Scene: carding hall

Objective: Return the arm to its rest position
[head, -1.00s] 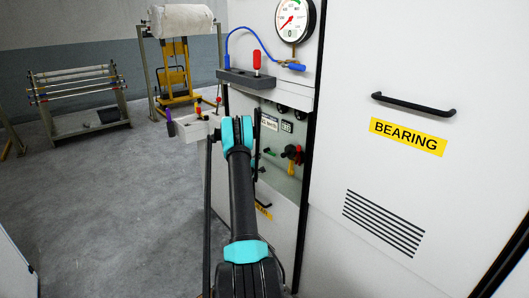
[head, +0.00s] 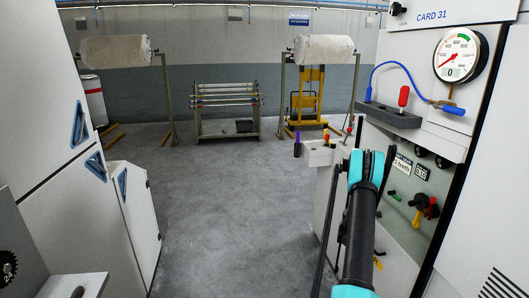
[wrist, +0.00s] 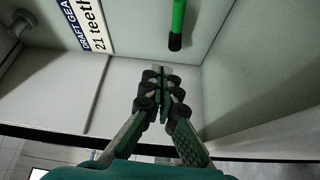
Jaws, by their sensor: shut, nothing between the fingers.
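My arm (head: 358,225) reaches forward from the bottom of the head view, black with turquoise joints, in front of the card machine. In the wrist view my gripper (wrist: 160,88) is shut and empty, its two dark, linked fingers meeting at the tips. It points into a pale recess of the machine. A green handle with a black end (wrist: 177,25) is above the fingertips and apart from them. A label reading "21 teeth" (wrist: 88,22) is at upper left. In the head view the gripper is hidden behind my arm.
A small white tray (head: 318,153) juts out left of my arm. White cabinets (head: 60,170) stand at left. The grey floor (head: 225,210) between is clear.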

